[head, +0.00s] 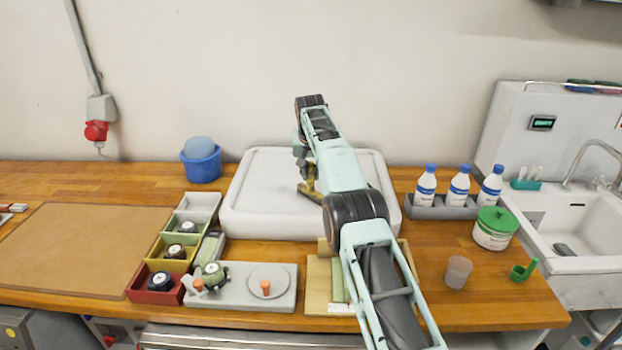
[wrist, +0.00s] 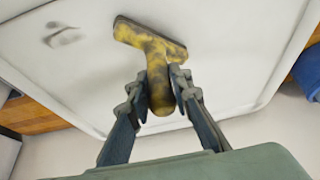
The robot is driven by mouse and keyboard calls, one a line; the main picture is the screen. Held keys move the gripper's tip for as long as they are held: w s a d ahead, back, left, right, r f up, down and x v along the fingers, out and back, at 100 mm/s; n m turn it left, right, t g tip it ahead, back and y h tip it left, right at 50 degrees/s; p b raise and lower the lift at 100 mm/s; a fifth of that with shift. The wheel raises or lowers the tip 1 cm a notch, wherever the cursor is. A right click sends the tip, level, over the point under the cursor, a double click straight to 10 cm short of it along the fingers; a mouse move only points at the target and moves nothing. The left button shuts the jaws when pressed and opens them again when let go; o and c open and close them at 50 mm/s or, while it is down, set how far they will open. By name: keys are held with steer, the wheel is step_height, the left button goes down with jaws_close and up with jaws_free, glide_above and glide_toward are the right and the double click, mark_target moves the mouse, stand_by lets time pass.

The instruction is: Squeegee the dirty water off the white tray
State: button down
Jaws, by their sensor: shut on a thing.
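The white tray (head: 258,190) lies on the wooden bench against the wall, and its pale surface also fills much of the wrist view (wrist: 235,50). My gripper (wrist: 160,88) is shut on the handle of a yellow squeegee with dark blotches (wrist: 150,42). In the head view the squeegee (head: 308,190) shows partly beside my arm, over the middle of the tray. Its head is close to the tray surface; I cannot tell whether it touches. A small greyish smear of dirty water (wrist: 63,36) shows on the tray in the wrist view. My arm hides the tray's right middle in the head view.
A blue bucket (head: 201,163) stands left of the tray. Coloured bins (head: 176,253) and a grey plate with knobs (head: 240,286) are in front left. Bottles in a grey rack (head: 442,207), a green-lidded tub (head: 494,229) and a cup (head: 458,272) stand right. A sink (head: 575,232) is far right.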

steer(key=b, duration=0.3)
steer(key=shift+s+f, duration=0.1)
steer(key=shift+s, duration=0.2)
steer(key=shift+s+b, duration=0.2)
steer(key=shift+b, duration=0.15)
steer(key=shift+d+b, duration=0.75)
steer(key=shift+d, duration=6.15)
